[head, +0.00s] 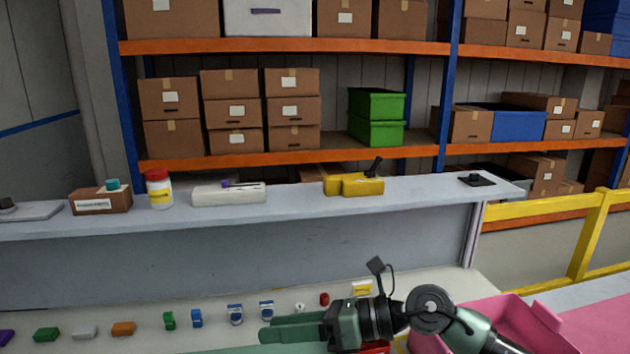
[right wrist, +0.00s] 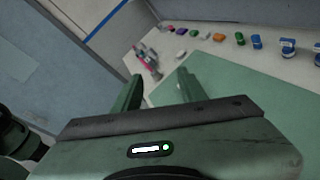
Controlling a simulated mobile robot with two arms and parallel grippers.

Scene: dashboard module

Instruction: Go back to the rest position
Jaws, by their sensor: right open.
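My right gripper (head: 285,331) is in the lower middle of the head view, pointing left above the workbench. In the right wrist view its two green fingers (right wrist: 158,92) are spread apart with nothing between them. It is over the edge of a green mat (right wrist: 245,95). My left gripper does not show in either view.
A row of small coloured parts, among them a green one (head: 46,334) and an orange one (head: 123,328), lies on the white bench. A pink bin (head: 545,335) stands right of my gripper. A raised shelf (head: 290,196) with a bottle (head: 159,189) and boxes runs behind.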

